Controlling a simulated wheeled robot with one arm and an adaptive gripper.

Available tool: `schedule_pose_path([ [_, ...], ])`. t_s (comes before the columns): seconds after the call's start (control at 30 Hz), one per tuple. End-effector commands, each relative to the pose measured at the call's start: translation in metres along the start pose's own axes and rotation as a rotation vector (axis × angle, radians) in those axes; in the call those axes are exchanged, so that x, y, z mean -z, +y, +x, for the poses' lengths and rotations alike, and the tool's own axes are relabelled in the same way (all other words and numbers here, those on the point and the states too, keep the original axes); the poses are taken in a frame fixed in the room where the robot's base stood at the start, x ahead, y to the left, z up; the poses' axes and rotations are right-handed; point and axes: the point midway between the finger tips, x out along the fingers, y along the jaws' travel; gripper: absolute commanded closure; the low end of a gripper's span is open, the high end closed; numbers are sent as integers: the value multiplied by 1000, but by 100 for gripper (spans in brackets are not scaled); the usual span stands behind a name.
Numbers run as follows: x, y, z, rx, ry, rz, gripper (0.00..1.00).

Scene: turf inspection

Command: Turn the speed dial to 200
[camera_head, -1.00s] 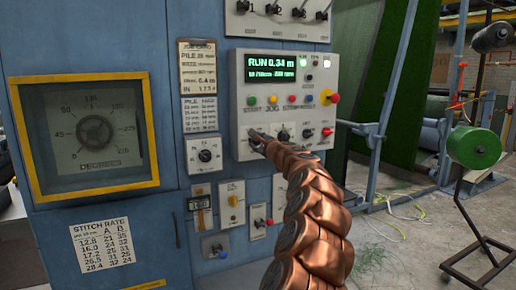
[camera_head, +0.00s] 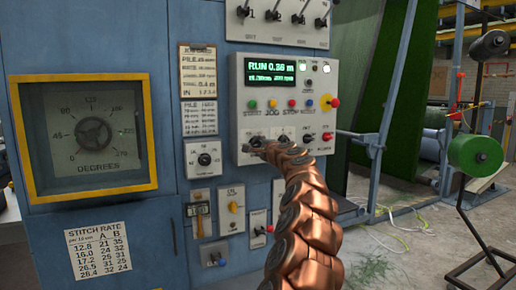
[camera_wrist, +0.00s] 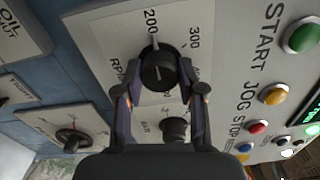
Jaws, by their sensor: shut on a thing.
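The speed dial (camera_wrist: 158,72) is a round black knob on a pale plate marked RPM, 200 and 300 in the wrist view. A pale line at its top edge lies close to the 200 label; the exact reading is hard to tell. My gripper (camera_wrist: 158,88) has one finger on each side of the knob and is shut on it. In the head view my gripper (camera_head: 258,148) reaches the lower left of the pale control panel (camera_head: 243,112). There my fingers and copper arm hide the dial.
A second black knob (camera_wrist: 175,130) sits just below the dial, close to my fingers. Start, jog and stop buttons (camera_wrist: 272,96) lie to the right. A green display (camera_head: 286,71) reads RUN 0.36 m; its rpm figure is too blurred. A red-and-yellow button (camera_head: 332,102) sticks out at the panel's right.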

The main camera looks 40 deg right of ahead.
Motion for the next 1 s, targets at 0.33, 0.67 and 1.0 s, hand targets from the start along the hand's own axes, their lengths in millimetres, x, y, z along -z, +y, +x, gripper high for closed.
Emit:
schedule_pose_path([
  [0.33,-1,2,1,-3,-3,-3,60],
  [0.67,-1,1,0,-1,-2,-2,36],
  [1.0,0,-1,-3,1,-1,-1,36],
])
